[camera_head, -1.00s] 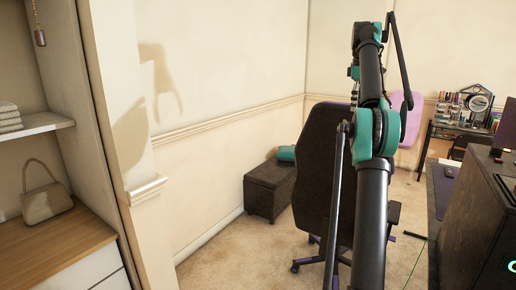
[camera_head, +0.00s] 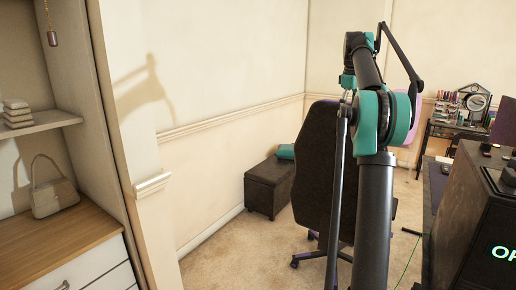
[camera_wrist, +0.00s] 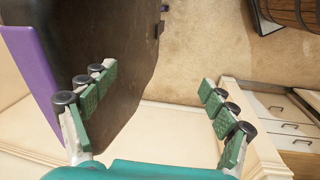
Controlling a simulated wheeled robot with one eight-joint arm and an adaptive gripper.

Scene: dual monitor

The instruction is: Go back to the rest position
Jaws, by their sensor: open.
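My gripper (camera_wrist: 158,82) is open and empty in the wrist view. Its two green padded fingers stand wide apart, with nothing between them but carpet and wall behind. My arm rises at right of centre in the head view, a black link with teal joints, bent at the top. The gripper's fingers cannot be made out in the head view. The dark office chair (camera_head: 325,165) stands behind my arm. Its dark back with a purple edge (camera_wrist: 100,45) fills the upper left of the wrist view, beyond the left finger.
A shelf unit with a handbag (camera_head: 54,190) and drawers stands at left. A dark ottoman (camera_head: 268,188) is by the wall. A dark box-shaped case (camera_head: 472,215) stands close at right, and a small desk (camera_head: 455,130) is at the back. Carpet (camera_head: 225,262) lies free left of the chair.

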